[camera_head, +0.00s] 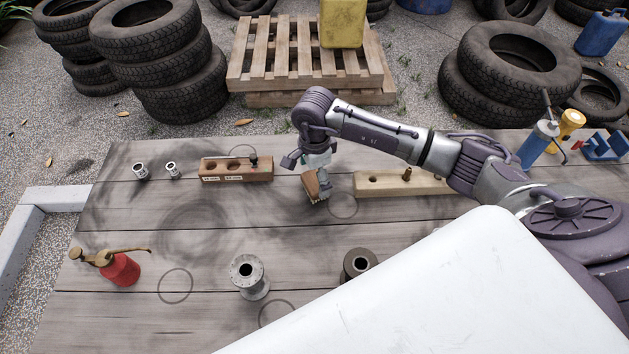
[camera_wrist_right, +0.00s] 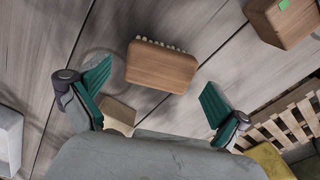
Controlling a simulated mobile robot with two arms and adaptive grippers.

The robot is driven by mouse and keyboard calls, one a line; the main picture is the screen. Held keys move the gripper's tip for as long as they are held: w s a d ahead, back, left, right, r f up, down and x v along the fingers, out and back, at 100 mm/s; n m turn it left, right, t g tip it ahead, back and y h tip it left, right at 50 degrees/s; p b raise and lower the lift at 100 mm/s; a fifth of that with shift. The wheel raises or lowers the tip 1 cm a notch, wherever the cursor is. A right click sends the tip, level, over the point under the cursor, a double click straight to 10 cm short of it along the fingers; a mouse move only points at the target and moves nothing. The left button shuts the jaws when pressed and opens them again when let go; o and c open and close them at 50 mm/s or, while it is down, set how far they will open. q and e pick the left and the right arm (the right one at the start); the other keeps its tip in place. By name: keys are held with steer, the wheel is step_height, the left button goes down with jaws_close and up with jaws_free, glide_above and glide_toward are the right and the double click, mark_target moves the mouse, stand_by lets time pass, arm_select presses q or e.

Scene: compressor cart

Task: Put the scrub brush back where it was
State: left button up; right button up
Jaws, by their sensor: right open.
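The scrub brush (camera_head: 311,186) is a brown wooden block with pale bristles, at the middle of the table in the head view. My right gripper (camera_head: 308,172) is just above it and partly covers it. In the right wrist view, the brush (camera_wrist_right: 162,68) lies in the gap ahead of the two green fingertips of my right gripper (camera_wrist_right: 157,78), with visible space on both sides. The fingers are open and apart from it. The bristles show along its upper edge. Whether the brush rests flat on the table is unclear. My left gripper is not in view.
A brown block with holes (camera_head: 237,170) stands left of the brush, a paler one (camera_head: 405,184) right. Two metal fittings (camera_head: 141,171), a red oil can (camera_head: 119,268), a grey spool (camera_head: 247,276) and a dark spool (camera_head: 359,263) stand around. A thin ring mark (camera_head: 342,205) is beside the brush.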

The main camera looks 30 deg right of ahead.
mark_target(314, 181)
step_height(314, 181, up, 10)
steer(key=b, duration=0.1)
steer(key=shift+f, duration=0.25)
